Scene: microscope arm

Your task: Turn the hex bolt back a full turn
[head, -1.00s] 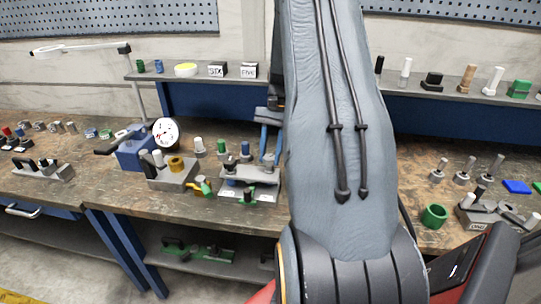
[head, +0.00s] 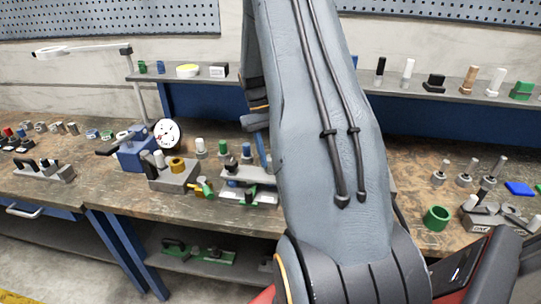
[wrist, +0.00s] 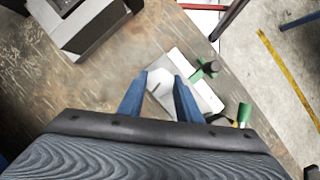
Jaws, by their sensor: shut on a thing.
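My gripper (wrist: 161,79) has two blue fingers pointing down at a pale fixture plate (wrist: 203,96) near the bench edge. It is shut on a pale, six-sided head between the fingertips, which looks like the hex bolt (wrist: 160,76). The bolt's shank is hidden. In the head view, one blue finger (head: 262,148) shows beside my arm, over the fixture (head: 240,172); the bolt itself is hidden there. A green-handled part (wrist: 207,67) sits on the plate, close to the right finger.
A grey block (wrist: 88,28) stands on the bench left of the fingers in the wrist view. Left of the fixture in the head view are a grey holder with pegs (head: 178,180) and a blue stand with a dial (head: 136,155). A green ring (head: 436,218) lies at right.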

